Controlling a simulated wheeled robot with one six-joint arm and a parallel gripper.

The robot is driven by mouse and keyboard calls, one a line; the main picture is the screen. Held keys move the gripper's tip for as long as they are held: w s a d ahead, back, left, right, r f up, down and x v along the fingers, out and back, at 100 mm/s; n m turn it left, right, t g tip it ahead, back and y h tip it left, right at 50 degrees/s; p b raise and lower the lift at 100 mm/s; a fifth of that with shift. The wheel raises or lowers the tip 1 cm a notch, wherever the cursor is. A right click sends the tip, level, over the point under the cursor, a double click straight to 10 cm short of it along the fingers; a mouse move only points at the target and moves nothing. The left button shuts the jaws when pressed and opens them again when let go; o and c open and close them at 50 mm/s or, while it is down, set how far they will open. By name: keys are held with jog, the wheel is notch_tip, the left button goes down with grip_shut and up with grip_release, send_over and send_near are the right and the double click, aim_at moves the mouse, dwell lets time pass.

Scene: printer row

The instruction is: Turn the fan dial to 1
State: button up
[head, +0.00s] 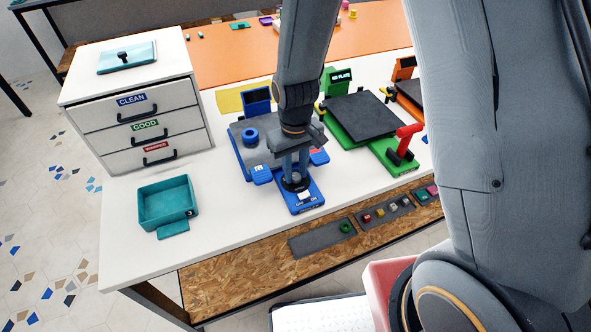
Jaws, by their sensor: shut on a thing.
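The fan dial (296,184) is a dark round knob on the blue control box (304,206) at the front of the blue printer (240,160). My gripper (296,172) points straight down over it, with its fingers shut on the dial. The fingers and wrist hide most of the dial, so I cannot read which number it points to. A small white label shows on the box just in front of the dial.
The green printer (376,165) with a red lever (408,135) stands close on the right. A white drawer cabinet (135,105) and a teal tray (167,198) are on the left. The white tabletop between tray and blue printer is clear.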

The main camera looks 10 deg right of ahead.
aim_at(296, 176)
jog(key=o, duration=1)
jog(key=shift+o, duration=0.2)
jog(key=shift+r, duration=0.1)
jog(key=shift+r+b, duration=0.85)
jog(key=shift+r, duration=3)
jog(key=s+d+r+m, duration=0.2)
jog(key=s+d, duration=0.2)
jog(key=d, duration=0.2)
jog(key=s+d+r+m+t, duration=0.1)
jog(key=s+d+r+m, duration=0.1)
jog(key=d, duration=0.5)
jog(key=shift+s+r, duration=0.6)
jog(key=shift+s, duration=0.45)
